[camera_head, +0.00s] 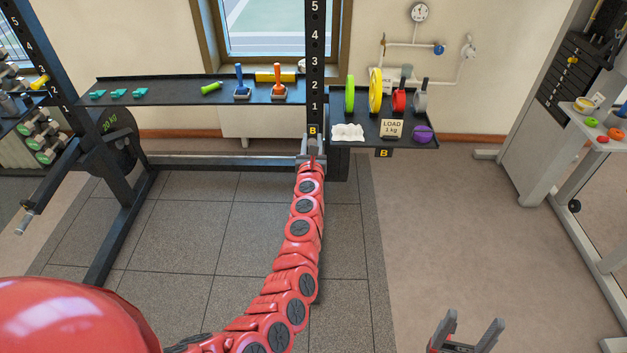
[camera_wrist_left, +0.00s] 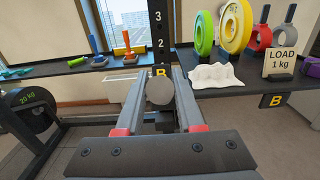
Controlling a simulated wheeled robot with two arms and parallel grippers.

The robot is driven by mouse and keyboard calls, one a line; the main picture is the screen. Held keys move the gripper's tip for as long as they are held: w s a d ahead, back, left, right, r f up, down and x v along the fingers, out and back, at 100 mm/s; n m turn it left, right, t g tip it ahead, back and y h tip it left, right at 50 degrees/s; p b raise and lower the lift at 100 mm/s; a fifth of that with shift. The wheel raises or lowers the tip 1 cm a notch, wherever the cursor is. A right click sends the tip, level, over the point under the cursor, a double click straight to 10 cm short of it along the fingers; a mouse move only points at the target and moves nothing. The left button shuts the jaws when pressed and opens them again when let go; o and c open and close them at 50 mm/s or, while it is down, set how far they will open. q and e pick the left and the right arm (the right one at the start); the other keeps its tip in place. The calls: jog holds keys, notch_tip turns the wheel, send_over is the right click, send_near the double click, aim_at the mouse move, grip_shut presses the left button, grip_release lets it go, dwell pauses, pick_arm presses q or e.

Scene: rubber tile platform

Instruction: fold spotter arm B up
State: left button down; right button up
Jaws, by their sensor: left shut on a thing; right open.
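Spotter arm B (camera_wrist_left: 160,91) shows in the left wrist view as a round grey end facing the camera, in front of the dark upright (camera_wrist_left: 159,30) marked B. It seems to point out toward me; its length is mostly hidden behind that end. My left gripper (camera_wrist_left: 158,100) has its two fingers on either side of this end and is shut on it. In the head view the left gripper (camera_head: 312,147) is at the upright, just below the B label (camera_head: 313,131), at the end of my red arm. My right gripper (camera_head: 469,332) is open and empty at the bottom right.
A shelf (camera_head: 160,92) with handles and clips is left of the upright. A second shelf (camera_head: 350,142) on the right holds discs, a white cloth (camera_head: 348,132) and a LOAD 1 kg sign (camera_head: 392,127). The left rack post carries a 20 kg plate (camera_head: 116,138). The tiled floor is clear.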

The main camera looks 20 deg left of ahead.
pick_arm(q)
jog(key=shift+w+a+r, duration=0.25)
jog(key=shift+w+r, duration=0.6)
jog(key=shift+r, duration=0.3)
jog(key=w+a+r+b, duration=0.3)
jog(key=w+r+b, duration=0.3)
jog(key=w+r, duration=0.2)
jog(key=shift+w+r, duration=0.3)
jog(key=shift+w, duration=0.85)
jog(key=shift+r, duration=0.1)
